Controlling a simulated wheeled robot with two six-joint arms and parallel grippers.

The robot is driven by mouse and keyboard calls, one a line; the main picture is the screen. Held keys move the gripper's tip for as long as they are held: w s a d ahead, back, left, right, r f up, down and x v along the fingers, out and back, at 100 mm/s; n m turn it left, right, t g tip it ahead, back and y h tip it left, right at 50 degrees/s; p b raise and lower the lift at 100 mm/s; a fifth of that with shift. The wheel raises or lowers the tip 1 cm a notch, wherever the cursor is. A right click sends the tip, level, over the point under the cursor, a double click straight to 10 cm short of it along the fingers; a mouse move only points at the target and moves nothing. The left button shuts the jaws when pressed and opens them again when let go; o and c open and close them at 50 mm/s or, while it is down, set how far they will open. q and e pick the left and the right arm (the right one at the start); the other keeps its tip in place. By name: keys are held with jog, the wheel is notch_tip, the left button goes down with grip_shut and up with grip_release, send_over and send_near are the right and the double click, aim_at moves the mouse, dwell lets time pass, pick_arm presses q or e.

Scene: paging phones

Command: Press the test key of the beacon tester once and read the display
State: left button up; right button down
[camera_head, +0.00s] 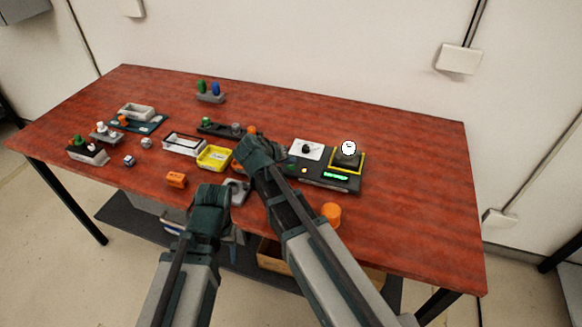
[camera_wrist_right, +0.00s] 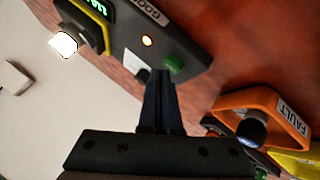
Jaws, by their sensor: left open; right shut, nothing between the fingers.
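The beacon tester (camera_head: 322,181) is a dark box on the right part of the table. It has a yellow-framed pad (camera_head: 361,165) with a dark device bearing a glowing white top (camera_head: 349,148), and a lit green display (camera_head: 336,176). The digits are too small and cut off to read surely. In the right wrist view, a lit yellowish lamp (camera_wrist_right: 147,41) and a green key (camera_wrist_right: 174,64) show on the tester. My right gripper (camera_wrist_right: 160,77) is shut and empty, its tips close beside the key; contact is unclear. My left gripper (camera_head: 228,194) is open near the front edge.
An orange tray marked FAULT (camera_wrist_right: 262,108) and a yellow tray (camera_head: 214,158) lie left of the tester. An orange cylinder (camera_head: 331,213) stands in front of it. The table's right end is clear.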

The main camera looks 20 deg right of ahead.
jog(key=shift+f+b, duration=0.45)
jog(key=shift+f, duration=0.05)
dwell(0.7)
jog(key=shift+r, duration=0.1)
jog(key=shift+r+p, duration=0.85)
jog(key=shift+p, duration=0.05)
notch_tip(320, 180, up, 5)
jog(key=p, duration=0.5)
dwell(0.8)
